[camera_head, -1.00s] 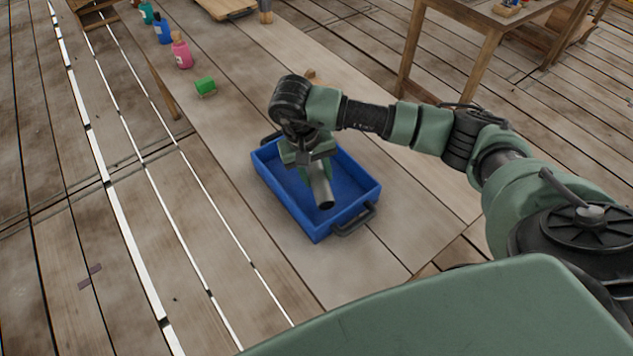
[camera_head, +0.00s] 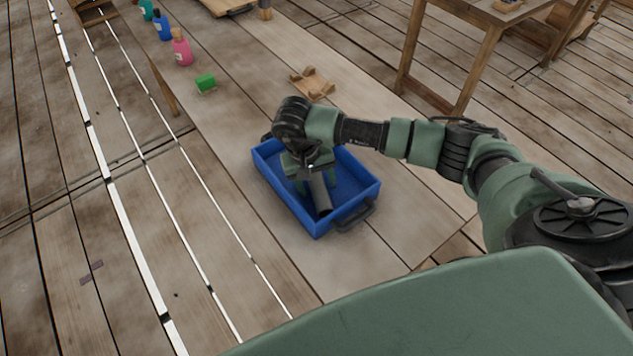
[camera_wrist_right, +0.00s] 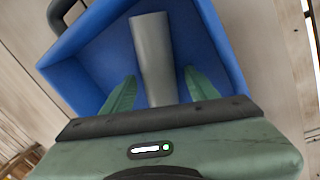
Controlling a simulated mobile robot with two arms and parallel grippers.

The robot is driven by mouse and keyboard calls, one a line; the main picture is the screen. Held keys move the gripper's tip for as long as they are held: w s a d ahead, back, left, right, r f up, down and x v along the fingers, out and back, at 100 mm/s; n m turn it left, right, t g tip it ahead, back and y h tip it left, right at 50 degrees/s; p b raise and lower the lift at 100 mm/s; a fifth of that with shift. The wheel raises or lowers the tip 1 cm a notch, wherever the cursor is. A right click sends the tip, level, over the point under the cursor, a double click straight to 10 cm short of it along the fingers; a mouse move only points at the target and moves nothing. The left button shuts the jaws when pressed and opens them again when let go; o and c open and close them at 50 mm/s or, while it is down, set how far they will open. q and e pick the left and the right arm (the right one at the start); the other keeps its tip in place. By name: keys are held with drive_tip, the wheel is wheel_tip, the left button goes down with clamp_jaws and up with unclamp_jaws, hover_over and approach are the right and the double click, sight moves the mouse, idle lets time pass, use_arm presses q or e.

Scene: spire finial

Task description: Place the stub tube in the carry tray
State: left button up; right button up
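The blue carry tray (camera_head: 283,203) stands on the plank walkway in front of me. It also shows in the right wrist view (camera_wrist_right: 222,45). The grey stub tube (camera_head: 321,196) lies inside the tray, its near end toward the tray's near wall. In the right wrist view the tube (camera_wrist_right: 151,50) runs between my fingers toward the far wall. My right gripper (camera_head: 314,186) is down in the tray over the tube. Its green fingers (camera_wrist_right: 160,75) are open, with a gap on each side of the tube. The tube's rear end is hidden under the gripper. My left gripper is not in view.
A wooden cradle (camera_head: 312,84) sits behind the tray. A wooden table (camera_head: 480,25) is at the back right. The tray has black end handles (camera_head: 354,216).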

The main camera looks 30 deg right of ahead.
drive_tip(key=shift+r, duration=0.1)
wheel_tip(320, 180, up, 12)
drive_tip(key=a+b, duration=0.2)
drive_tip(key=b, duration=0.1)
drive_tip(key=shift+w+a, duration=0.2)
idle(0.5)
